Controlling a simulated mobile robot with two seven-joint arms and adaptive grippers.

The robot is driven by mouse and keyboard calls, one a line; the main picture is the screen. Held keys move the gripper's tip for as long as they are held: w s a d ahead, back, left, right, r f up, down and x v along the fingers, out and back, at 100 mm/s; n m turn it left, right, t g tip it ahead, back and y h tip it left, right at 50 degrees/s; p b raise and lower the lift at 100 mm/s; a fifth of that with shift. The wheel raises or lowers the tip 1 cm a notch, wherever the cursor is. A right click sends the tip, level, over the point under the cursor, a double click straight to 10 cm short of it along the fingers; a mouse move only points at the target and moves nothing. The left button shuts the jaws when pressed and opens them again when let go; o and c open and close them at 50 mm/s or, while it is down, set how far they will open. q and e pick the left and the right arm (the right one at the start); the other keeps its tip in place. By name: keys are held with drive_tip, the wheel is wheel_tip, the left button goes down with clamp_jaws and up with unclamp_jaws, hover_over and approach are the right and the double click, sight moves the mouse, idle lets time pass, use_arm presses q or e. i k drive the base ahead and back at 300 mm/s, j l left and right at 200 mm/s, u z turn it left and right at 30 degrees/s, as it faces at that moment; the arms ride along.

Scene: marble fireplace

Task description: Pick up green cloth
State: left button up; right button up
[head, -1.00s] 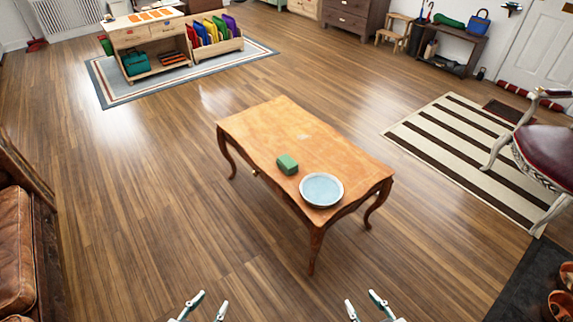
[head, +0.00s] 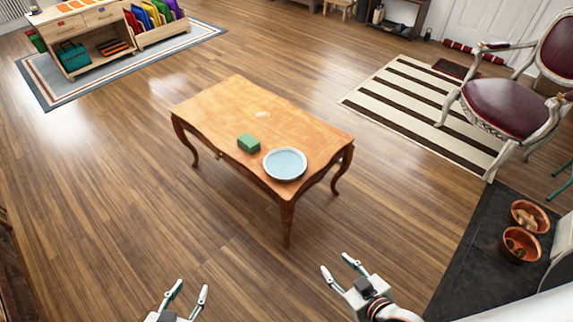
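The green cloth (head: 248,144) looks like a small folded block. It lies on the wooden table (head: 215,105), near the front edge and left of a round dish with a pale blue inside (head: 285,163). My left gripper (head: 189,290) is open and empty at the bottom of the head view, over the floor in front of the table. My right gripper (head: 338,270) is open and empty, below and right of the table's near leg. Both grippers are well apart from the cloth.
Bare wooden floor surrounds the table. A striped rug (head: 410,100) and a red-seated armchair (head: 505,108) stand to the right. Two copper-coloured bowls (head: 528,216) sit on a dark mat at lower right. A shelf unit (head: 88,40) stands at back left.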

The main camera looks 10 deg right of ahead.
sight(248, 143)
drive_tip(key=z, duration=0.5)
drive_tip(key=i+j+z, duration=0.4)
drive_tip(key=j, duration=0.2)
drive_tip(key=i+j+z, duration=0.2)
drive_tip(key=i+j, duration=0.15)
drive_tip(key=j, duration=0.35)
drive_tip(key=i+j+z, duration=0.15)
drive_tip(key=j, duration=0.3)
drive_tip(key=i+j, duration=0.1)
drive_tip(key=j, duration=0.4)
drive_tip(key=i+j+z, duration=0.1)
drive_tip(key=j, duration=0.4)
